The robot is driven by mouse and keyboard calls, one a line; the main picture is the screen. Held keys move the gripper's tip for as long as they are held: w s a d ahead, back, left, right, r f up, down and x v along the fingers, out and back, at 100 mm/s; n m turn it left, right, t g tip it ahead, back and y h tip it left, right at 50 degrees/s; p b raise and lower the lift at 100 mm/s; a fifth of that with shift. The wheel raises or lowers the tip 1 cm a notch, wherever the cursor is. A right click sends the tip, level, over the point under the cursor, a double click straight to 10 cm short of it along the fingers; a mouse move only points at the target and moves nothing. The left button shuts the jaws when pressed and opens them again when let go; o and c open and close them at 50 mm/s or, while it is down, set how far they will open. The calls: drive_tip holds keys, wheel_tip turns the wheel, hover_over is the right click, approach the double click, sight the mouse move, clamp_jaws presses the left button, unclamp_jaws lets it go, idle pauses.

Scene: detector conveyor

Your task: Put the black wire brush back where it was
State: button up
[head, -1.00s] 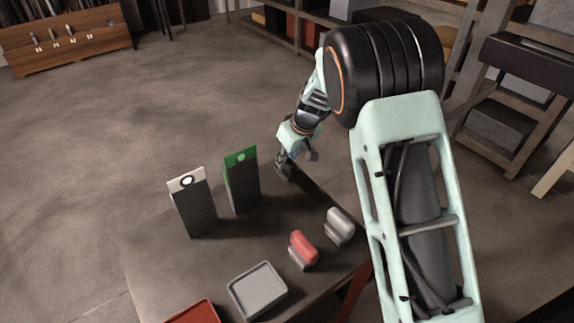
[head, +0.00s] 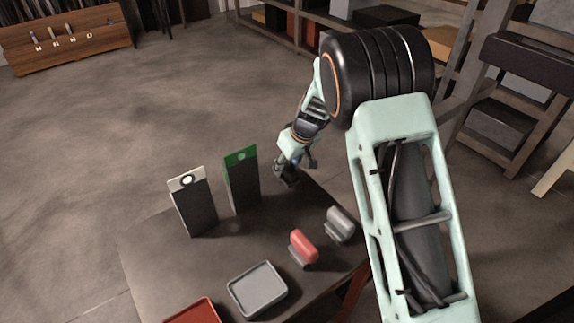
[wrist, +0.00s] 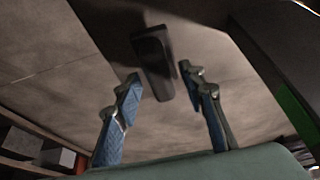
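A black wire brush (wrist: 153,62) shows in the wrist view, between and just beyond my fingertips. A thin gap appears on each side of it, so my gripper (wrist: 160,82) looks open around it rather than closed on it. In the head view, my gripper (head: 295,165) is low at the far right corner of the dark table (head: 150,262). The black brush (head: 285,178) is a small dark shape under it there, partly hidden. I cannot tell exactly what it rests on.
A red-handled brush (head: 303,247) and a grey-handled brush (head: 340,225) stand on the table's right side. A white-topped panel (head: 194,205) and a green-topped panel (head: 242,180) stand left of my gripper. A grey tray (head: 257,290) and red tray (head: 197,312) are at the front.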

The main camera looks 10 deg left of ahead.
drive_tip(key=v, duration=1.2)
drive_tip(key=shift+b, duration=0.35)
